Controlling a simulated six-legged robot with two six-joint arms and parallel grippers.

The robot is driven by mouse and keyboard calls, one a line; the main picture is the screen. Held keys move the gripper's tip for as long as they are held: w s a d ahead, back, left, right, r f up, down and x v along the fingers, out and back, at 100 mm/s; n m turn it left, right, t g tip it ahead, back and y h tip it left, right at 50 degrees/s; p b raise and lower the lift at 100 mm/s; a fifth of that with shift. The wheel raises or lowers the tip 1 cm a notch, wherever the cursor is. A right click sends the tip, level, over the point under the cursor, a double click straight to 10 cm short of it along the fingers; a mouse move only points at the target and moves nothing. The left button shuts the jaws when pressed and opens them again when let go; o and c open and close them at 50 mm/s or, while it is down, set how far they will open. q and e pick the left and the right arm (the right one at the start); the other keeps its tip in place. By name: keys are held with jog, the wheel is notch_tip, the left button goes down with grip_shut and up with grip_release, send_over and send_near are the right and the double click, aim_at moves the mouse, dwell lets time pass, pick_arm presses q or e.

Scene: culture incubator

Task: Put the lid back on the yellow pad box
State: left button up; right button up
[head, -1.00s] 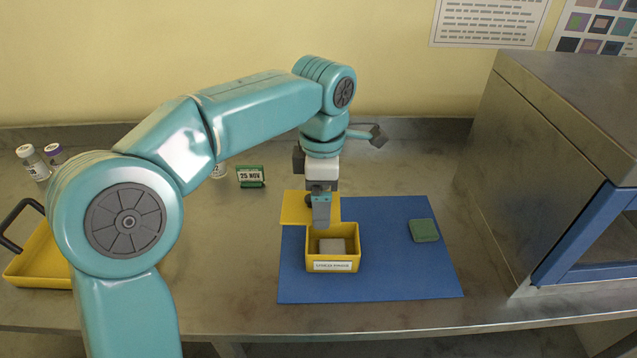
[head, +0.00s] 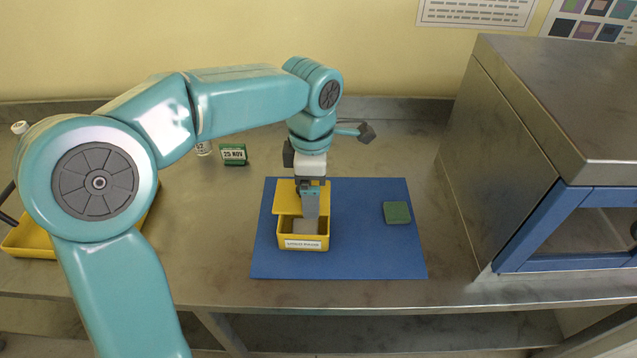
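The yellow pad box (head: 289,242), with a white label on its front, stands on the blue mat (head: 365,250). It is open, with a grey block (head: 305,227) visible inside. The yellow lid (head: 287,200) is level over the back of the box, its left edge roughly in line with the box's left side. My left gripper (head: 310,210) points down at the lid's right part and appears shut on it. The fingers hide part of the lid and box, and I cannot tell whether the lid touches the rim. My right gripper is not in view.
A green pad (head: 397,212) lies on the mat to the right. A green date block (head: 233,154) and a vial (head: 203,149) stand behind. A yellow tray (head: 28,240) is at the left, partly behind my arm. The metal incubator (head: 535,150) stands at the right.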

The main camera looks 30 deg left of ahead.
pick_arm(q)
jog(key=shift+f+b, duration=0.65)
jog(key=shift+f, duration=0.25)
notch_tip(320, 180, down, 3)
jog(key=shift+r+b, duration=0.1)
jog(key=shift+b, duration=1.05)
jog(key=shift+f+b, duration=0.5)
jog(key=shift+f, duration=0.15)
jog(key=shift+f, duration=0.15)
jog(key=o, duration=0.7)
jog(key=shift+o, duration=0.2)
